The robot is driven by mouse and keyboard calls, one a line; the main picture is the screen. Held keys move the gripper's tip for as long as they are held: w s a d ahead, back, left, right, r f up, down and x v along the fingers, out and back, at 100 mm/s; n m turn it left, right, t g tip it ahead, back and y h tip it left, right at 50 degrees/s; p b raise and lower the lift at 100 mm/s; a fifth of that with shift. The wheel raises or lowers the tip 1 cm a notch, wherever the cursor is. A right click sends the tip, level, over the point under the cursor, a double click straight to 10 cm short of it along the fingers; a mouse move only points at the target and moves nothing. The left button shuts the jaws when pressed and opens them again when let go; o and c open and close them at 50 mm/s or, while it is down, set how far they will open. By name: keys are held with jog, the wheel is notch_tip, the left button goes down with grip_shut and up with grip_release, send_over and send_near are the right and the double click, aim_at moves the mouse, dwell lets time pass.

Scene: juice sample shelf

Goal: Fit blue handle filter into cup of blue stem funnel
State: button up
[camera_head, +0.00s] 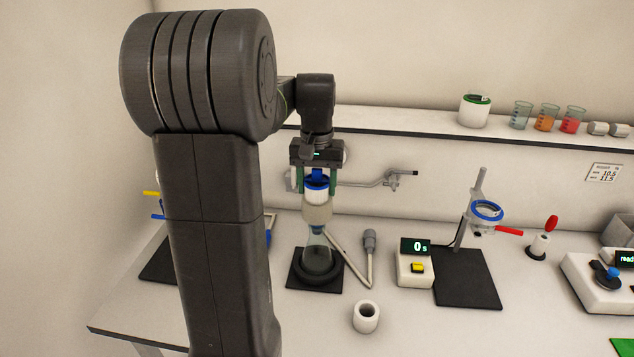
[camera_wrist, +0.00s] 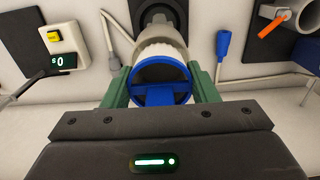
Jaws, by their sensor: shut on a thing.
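The blue handle filter (camera_head: 316,193) has a white body and a blue rim with a crossbar; it also shows in the wrist view (camera_wrist: 160,92). My gripper (camera_head: 316,182), with green fingers, is shut on it, one finger on each side (camera_wrist: 160,88). The filter is upright, directly above the pale beige funnel cup (camera_head: 317,213). Its lower end meets or overlaps the cup's mouth; how deep it sits, I cannot tell. The funnel stands in a clear flask (camera_head: 318,255); its stem is barely visible. In the wrist view the cup (camera_wrist: 165,33) shows behind the white body.
The flask stands in a dark ring on a black mat (camera_head: 300,285). A grey tool (camera_head: 369,255), a white hollow cylinder (camera_head: 366,317) and a timer box (camera_head: 415,267) lie to the right. A wall-side metal arm (camera_head: 380,180) is close right of my gripper. A shelf (camera_head: 420,128) runs behind.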

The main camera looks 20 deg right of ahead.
jog(key=shift+f+b, duration=0.35)
jog(key=shift+f, duration=0.4)
jog(key=shift+r, duration=0.1)
jog(key=shift+r+p, duration=0.9)
jog(key=shift+p, duration=0.05)
jog(key=o, duration=1)
jog(key=shift+o, duration=0.2)
jog(key=shift+r, duration=0.1)
notch_tip(320, 180, up, 14)
jog(key=b, duration=0.1)
jog(key=shift+f, duration=0.2)
